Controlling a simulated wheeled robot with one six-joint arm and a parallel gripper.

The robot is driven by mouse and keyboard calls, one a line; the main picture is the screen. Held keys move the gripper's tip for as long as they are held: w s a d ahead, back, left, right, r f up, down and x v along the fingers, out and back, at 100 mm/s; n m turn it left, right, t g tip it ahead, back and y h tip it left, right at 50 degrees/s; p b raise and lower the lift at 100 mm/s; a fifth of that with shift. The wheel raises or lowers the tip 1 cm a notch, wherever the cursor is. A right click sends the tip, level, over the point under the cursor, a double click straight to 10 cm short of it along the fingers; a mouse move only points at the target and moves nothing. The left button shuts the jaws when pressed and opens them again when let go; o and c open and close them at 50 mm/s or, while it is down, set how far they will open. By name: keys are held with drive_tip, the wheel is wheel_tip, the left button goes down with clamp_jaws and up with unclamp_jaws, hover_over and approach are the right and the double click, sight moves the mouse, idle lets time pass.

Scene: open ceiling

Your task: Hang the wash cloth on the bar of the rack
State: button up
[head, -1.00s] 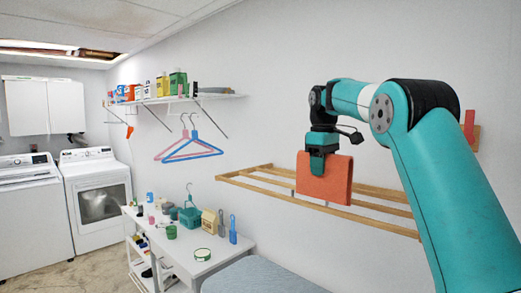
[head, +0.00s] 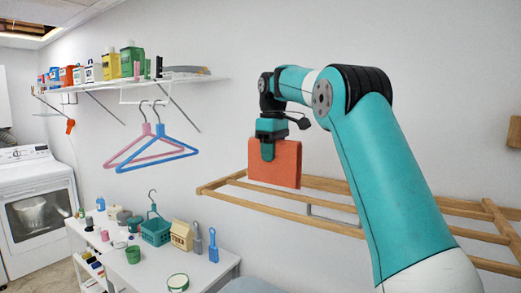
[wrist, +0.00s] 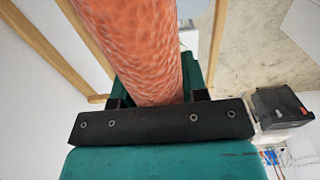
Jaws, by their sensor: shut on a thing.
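The wash cloth (head: 276,165) is an orange, folded cloth that hangs down from my gripper (head: 267,148). My gripper is shut on the top of the cloth. In the wrist view the cloth (wrist: 135,45) fills the middle, between the teal fingers. The rack (head: 232,202) is a wooden frame of light-brown bars fixed at the wall. In the head view the cloth overlaps the rack's left part and its lower edge shows in front of the bars. I cannot tell whether it touches a bar. Wooden bars (wrist: 55,52) also show left of the cloth in the wrist view.
A white table (head: 205,265) below holds a teal basket (head: 155,231), brushes and several small items. Pink and blue hangers (head: 155,150) hang from a shelf (head: 150,82) with bottles and boxes. A white washer (head: 35,205) stands far left. The rack's right part is bare.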

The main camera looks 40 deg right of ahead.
drive_tip(key=b, duration=0.3)
approach(254, 203)
wheel_tip(254, 203, down, 12)
drive_tip(key=b, duration=1.4)
drive_tip(key=shift+f+b, duration=0.25)
drive_tip(key=shift+b, duration=0.05)
idle(0.4)
drive_tip(key=o, duration=1)
drive_tip(key=shift+r, duration=0.1)
